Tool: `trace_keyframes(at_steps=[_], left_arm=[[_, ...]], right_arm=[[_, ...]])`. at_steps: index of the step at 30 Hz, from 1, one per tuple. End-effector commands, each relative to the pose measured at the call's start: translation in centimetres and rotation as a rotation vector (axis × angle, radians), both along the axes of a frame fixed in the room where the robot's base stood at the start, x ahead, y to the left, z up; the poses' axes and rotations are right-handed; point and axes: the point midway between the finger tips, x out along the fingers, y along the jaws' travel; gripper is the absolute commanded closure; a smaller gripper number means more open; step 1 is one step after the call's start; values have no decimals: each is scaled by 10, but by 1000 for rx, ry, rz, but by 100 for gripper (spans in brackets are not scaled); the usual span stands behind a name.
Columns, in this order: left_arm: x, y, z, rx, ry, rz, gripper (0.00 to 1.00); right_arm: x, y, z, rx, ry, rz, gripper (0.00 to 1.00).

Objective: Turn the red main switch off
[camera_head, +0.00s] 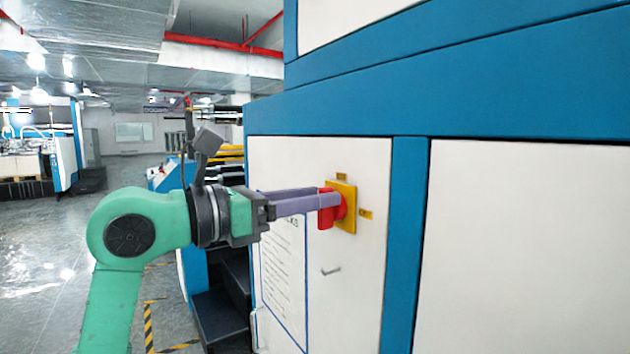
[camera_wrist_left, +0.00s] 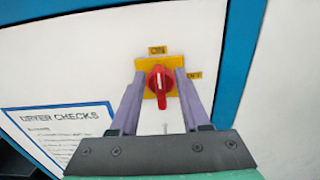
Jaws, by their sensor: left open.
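The red main switch (camera_head: 327,216) is a rotary knob on a yellow square plate (camera_head: 347,207), mounted on a white cabinet door. In the left wrist view the red knob (camera_wrist_left: 161,84) stands roughly upright, in line with the label above the plate that seems to read ON. A second small label (camera_wrist_left: 194,75) sits to the right of the plate and is partly hidden by a finger. My left gripper (camera_head: 328,199) is open, with one finger on each side of the knob. I cannot tell whether the fingers touch it. My right gripper is out of view.
A framed check sheet (camera_wrist_left: 62,130) is on the door left of the switch. A small door handle (camera_head: 331,271) sits below it. Blue frame posts (camera_head: 404,240) border the door. Dark steps (camera_head: 222,315) stand at the cabinet's left, with open floor beyond.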

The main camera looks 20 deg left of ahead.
Motion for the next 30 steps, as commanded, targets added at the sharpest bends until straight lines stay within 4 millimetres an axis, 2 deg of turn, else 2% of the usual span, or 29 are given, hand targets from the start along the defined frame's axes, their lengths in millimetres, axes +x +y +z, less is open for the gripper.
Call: trace_keyframes(at_steps=[9,11,12,13,23,30], left_arm=[[6,-5,-1,1,1,0,54],[6,-5,-1,1,1,0,77],[6,-5,-1,1,1,0,92],[5,-5,-1,1,1,0,100],[5,-4,-1,11,-8,1,100],[4,-5,-2,77,-62,2,100]], right_arm=[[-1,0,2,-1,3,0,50],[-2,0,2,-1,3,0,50],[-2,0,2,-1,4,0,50],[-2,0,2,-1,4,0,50],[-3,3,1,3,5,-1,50],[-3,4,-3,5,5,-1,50]])
